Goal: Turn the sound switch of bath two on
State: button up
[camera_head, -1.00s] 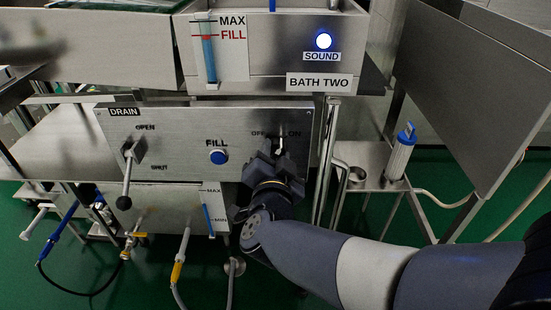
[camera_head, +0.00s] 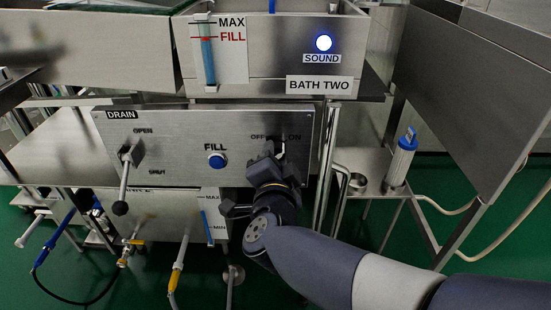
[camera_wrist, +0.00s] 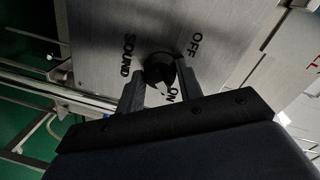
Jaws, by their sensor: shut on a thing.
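The sound switch (camera_wrist: 158,67) is a dark round knob on the steel panel, between the printed words OFF and ON in the wrist view. SOUND is printed beside it. A pale mark shows at the knob's edge near ON, but I cannot tell exactly where the knob points. My gripper (camera_wrist: 160,82) is shut on the knob, one finger on each side. In the head view my gripper (camera_head: 275,155) hides most of the knob. The round sound light (camera_head: 323,42) above the BATH TWO label (camera_head: 319,84) glows blue-white.
The drain lever (camera_head: 123,180) and blue fill button (camera_head: 217,161) are on the same panel, to the left. A steel post (camera_head: 326,170) stands close to the right of my gripper. A blue-topped white cylinder (camera_head: 402,158) stands on the shelf further right.

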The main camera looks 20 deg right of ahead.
jog(key=o, duration=1)
jog(key=shift+p+v, duration=2.25)
jog(key=shift+v, duration=3.15)
jog(key=shift+w, duration=0.15)
